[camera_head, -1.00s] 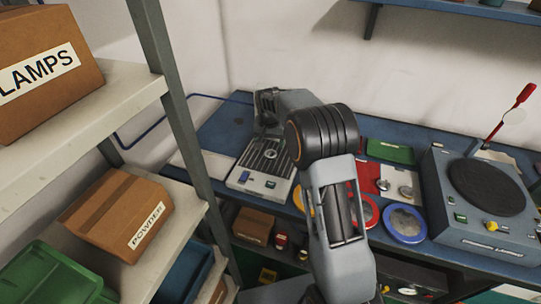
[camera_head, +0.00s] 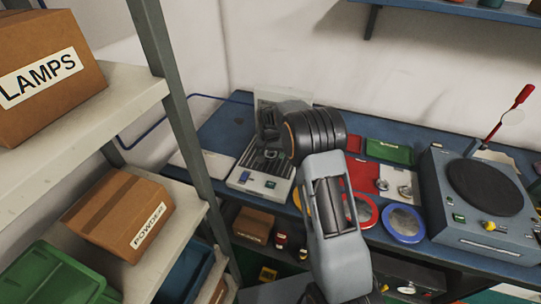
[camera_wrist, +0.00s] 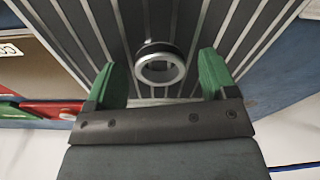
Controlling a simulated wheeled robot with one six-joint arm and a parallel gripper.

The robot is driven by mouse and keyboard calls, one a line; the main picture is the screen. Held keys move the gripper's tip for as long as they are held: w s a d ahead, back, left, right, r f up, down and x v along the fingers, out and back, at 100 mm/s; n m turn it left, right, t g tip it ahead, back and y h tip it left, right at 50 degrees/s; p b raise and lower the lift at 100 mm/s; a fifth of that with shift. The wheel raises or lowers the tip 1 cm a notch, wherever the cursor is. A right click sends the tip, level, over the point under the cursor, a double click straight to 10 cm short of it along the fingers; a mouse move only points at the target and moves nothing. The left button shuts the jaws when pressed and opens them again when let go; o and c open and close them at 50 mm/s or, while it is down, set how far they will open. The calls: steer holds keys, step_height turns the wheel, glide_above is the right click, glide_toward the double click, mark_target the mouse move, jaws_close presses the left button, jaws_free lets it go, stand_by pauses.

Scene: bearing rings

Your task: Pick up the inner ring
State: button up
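In the wrist view a small silvery ring (camera_wrist: 148,72), which I take to be the inner ring, shows on the dark slatted top (camera_wrist: 108,18) of a bench device. Its centre is dark. My gripper (camera_wrist: 160,62) is open, with one green finger on each side of the ring and a visible gap to it on both sides. I cannot tell how high the fingers are above the slats.
A grey machine (camera_head: 470,235) stands at right. A shelf post (camera_head: 183,115) rises at left.

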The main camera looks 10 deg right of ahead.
steer(key=c, duration=1)
steer(key=shift+r, duration=0.15)
